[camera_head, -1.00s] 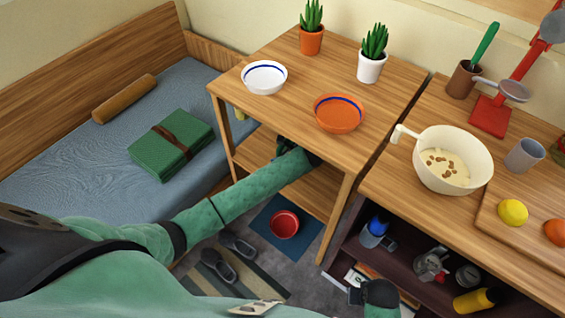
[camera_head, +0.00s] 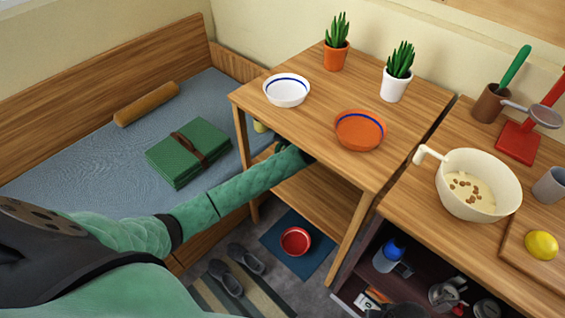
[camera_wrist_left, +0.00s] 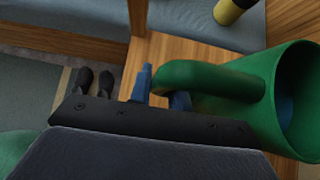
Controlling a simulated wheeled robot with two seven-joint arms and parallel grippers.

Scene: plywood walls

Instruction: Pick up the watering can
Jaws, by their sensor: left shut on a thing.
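The green watering can (camera_wrist_left: 298,98) is in the left wrist view, at the right, with its wide open mouth cut off by the picture's edge. Its curved handle (camera_wrist_left: 215,78) reaches left to my blue fingertips. My left gripper (camera_wrist_left: 163,90) is shut on the handle. In the head view my left arm reaches under the top of the small wooden table (camera_head: 325,105), which hides the can and most of the gripper. My right gripper is not clearly in view.
On the tabletop stand a white bowl (camera_head: 287,92), an orange bowl (camera_head: 360,130) and two potted plants (camera_head: 336,55) (camera_head: 396,85). The table's front leg (camera_head: 350,240) stands right of my arm. A red bowl (camera_head: 296,241) and shoes (camera_head: 226,277) are on the floor.

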